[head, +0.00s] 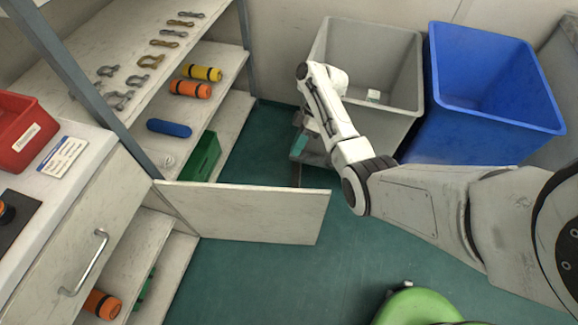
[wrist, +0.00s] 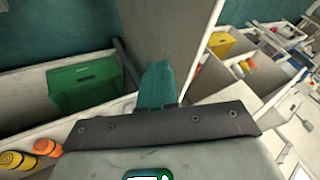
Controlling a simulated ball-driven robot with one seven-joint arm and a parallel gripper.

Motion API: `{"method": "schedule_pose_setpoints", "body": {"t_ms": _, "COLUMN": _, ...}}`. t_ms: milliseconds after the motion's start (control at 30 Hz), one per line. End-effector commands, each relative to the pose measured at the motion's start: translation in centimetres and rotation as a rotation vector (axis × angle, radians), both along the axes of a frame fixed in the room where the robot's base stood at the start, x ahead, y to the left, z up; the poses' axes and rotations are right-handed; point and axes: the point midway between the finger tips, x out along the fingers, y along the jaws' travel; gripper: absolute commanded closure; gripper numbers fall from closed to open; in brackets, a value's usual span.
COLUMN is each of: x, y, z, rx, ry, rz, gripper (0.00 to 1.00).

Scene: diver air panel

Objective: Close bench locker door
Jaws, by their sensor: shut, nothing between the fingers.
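The bench locker door (head: 245,212) is a pale, scuffed panel. It stands open in the head view, swung out from the bench over the green floor. The open locker (head: 140,265) shows beside it at lower left, with an orange cylinder (head: 103,303) and something green inside. My gripper (head: 298,150) has teal fingers and is on the far side of the door, near its free end. I cannot tell whether it touches the door. In the wrist view my gripper (wrist: 157,84) is shut and empty, with a large pale panel behind it, which may be the door.
A grey bin (head: 375,115) and a blue bin (head: 490,90) stand behind my arm. Shelves at left hold shackles, a yellow cylinder (head: 202,73) and a green crate (head: 203,157). A red box (head: 22,130) sits on the bench top.

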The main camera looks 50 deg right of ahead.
Motion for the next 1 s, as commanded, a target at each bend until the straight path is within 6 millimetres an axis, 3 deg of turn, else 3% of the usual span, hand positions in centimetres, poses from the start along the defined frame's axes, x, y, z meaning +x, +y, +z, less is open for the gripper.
{"method": "schedule_pose_setpoints", "body": {"t_ms": 533, "x": 0.5, "y": 6.1, "z": -7.9, "rx": 0.0, "ry": 0.003, "rz": 0.0, "gripper": 1.0}}
{"method": "schedule_pose_setpoints", "body": {"t_ms": 733, "x": -1.0, "y": 8.2, "z": -7.4, "rx": 0.0, "ry": 0.004, "rz": -0.001, "gripper": 1.0}}
{"method": "schedule_pose_setpoints", "body": {"t_ms": 1000, "x": -1.5, "y": 9.1, "z": -7.6, "rx": -0.002, "ry": 0.002, "rz": -0.001, "gripper": 1.0}}
